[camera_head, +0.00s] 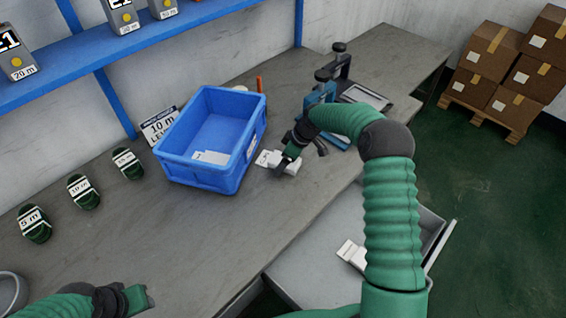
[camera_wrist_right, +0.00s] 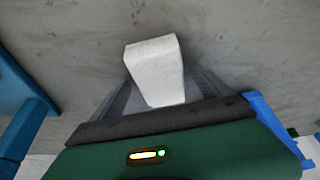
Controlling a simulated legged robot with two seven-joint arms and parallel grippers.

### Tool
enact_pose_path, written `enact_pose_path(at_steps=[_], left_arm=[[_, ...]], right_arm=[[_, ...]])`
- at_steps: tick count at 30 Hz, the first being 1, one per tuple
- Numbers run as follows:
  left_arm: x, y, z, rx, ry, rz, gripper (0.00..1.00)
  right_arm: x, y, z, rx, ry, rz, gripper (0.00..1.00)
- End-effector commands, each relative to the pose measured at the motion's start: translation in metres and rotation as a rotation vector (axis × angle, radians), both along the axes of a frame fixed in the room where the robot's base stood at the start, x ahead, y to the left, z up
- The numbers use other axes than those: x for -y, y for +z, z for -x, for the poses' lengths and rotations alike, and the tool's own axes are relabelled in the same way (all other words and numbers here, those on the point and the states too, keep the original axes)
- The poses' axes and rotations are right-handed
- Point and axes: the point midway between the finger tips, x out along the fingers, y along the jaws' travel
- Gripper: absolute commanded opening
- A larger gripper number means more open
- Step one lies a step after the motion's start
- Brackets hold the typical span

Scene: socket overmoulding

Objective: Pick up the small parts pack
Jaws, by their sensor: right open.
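The small parts pack, a plain white block (camera_head: 291,163), lies on the grey workbench to the right of the blue bin. In the right wrist view the white pack (camera_wrist_right: 156,70) stands out ahead of my palm, at the mouth of the jaws. My right gripper (camera_head: 283,168) is open and low over the bench at the pack, with the fingers partly hidden behind it; whether they touch it I cannot tell. My left gripper (camera_head: 140,297) is at the lower left over the bench, away from the pack; its jaws are not clear.
A blue bin (camera_head: 180,171) with a white item inside stands left of the pack. A blue and black fixture (camera_head: 325,90) stands behind my right gripper. Several green coils (camera_head: 83,191) line the bench's left. An open drawer (camera_head: 310,265) holding a white pack is below the front edge.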

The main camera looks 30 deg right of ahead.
Motion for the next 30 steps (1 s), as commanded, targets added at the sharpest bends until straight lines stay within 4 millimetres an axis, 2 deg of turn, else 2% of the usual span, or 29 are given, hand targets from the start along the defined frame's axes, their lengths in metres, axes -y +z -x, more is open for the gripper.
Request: enact_pose_path(at_steps=[3, 15, 18, 19, 20, 26, 30], left_arm=[[0.0, 0.0, 0.0, 0.0, 0.0, 0.0, 0.36], [0.0, 0.0, 0.0, 0.0, 0.0, 0.0, 0.36], [0.0, 0.0, 0.0, 0.0, 0.0, 0.0, 0.36], [0.0, 0.0, 0.0, 0.0, 0.0, 0.0, 0.36], [0.0, 0.0, 0.0, 0.0, 0.0, 0.0, 0.36], [0.0, 0.001, 0.0, 0.0, 0.0, 0.0, 0.36], [0.0, 0.002, 0.0, 0.0, 0.0, 0.0, 0.36]], right_arm=[[0.0, 0.0, 0.0, 0.0, 0.0, 0.0, 0.86], [0.0, 0.0, 0.0, 0.0, 0.0, 0.0, 0.34], [0.0, 0.0, 0.0, 0.0, 0.0, 0.0, 0.22], [0.0, 0.0, 0.0, 0.0, 0.0, 0.0, 0.22], [0.0, 0.0, 0.0, 0.0, 0.0, 0.0, 0.15], [0.0, 0.002, 0.0, 0.001, 0.0, 0.0, 0.15], [0.0, 0.013, -0.001, 0.004, 0.0, 0.001, 0.15]])
